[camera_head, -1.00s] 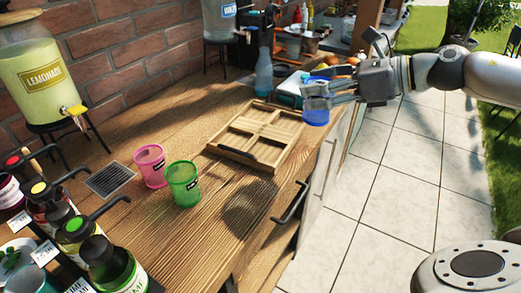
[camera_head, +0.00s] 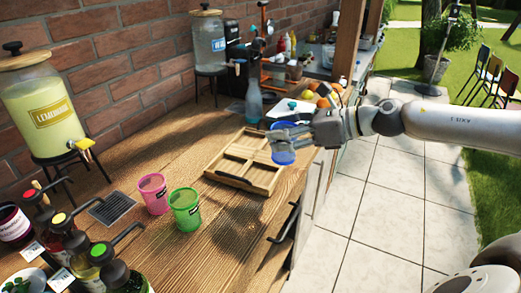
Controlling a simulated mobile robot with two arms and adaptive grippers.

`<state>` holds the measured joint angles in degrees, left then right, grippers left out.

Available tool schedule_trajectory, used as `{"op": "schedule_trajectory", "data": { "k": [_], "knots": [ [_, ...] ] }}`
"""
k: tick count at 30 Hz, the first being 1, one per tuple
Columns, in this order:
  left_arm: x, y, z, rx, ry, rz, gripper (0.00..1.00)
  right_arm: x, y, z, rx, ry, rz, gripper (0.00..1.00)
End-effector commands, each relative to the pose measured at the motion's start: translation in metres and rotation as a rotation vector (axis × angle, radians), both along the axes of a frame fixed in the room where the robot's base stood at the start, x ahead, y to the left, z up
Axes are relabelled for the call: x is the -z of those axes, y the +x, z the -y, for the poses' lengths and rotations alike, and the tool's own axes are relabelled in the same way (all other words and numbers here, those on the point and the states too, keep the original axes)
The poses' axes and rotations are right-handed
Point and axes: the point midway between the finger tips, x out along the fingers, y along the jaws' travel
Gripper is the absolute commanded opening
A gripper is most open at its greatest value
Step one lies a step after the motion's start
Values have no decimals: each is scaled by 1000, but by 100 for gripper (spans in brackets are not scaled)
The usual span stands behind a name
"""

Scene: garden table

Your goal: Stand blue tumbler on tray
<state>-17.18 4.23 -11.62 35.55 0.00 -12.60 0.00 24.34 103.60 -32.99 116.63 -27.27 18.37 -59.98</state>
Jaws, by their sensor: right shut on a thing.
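My right gripper (camera_head: 287,137) comes in from the right and is shut on the blue tumbler (camera_head: 283,157). It holds the tumbler by its side, with the fingers hiding the tumbler's middle. In the picture the tumbler overlaps the far right corner of the wooden tray (camera_head: 222,172). I cannot tell how high the tumbler is above the tray. The tray is a light wooden frame with compartments and a dark handle at its near side. No cup shows in it. My left gripper is not in view.
A pink tumbler (camera_head: 153,193) and a green tumbler (camera_head: 185,210) stand left of the tray. A blue-grey bottle (camera_head: 253,101) stands behind it. Pump bottles (camera_head: 66,238) and a lemonade dispenser (camera_head: 45,115) are at the left. Bare wooden counter (camera_head: 225,250) lies in front.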

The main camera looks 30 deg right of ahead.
Motion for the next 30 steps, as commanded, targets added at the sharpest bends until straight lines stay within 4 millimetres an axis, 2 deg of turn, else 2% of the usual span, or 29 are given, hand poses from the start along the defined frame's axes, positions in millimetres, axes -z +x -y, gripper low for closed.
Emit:
{"op": "schedule_trajectory", "data": {
  "k": [1, 3, 17, 24, 30],
  "knots": [
    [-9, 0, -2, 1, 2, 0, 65, -1, 4, -3, -5, 3, -3, 28],
    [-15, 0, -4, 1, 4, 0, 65, 1, 10, -5, -5, 1, -3, 28],
    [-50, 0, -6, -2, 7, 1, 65, 26, 38, -14, 1, 6, 2, 28],
    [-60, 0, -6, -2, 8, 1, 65, 51, 56, -19, 2, 7, 1, 28],
    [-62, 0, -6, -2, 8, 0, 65, 61, 63, -20, 1, 2, 2, 28]
  ]
}}
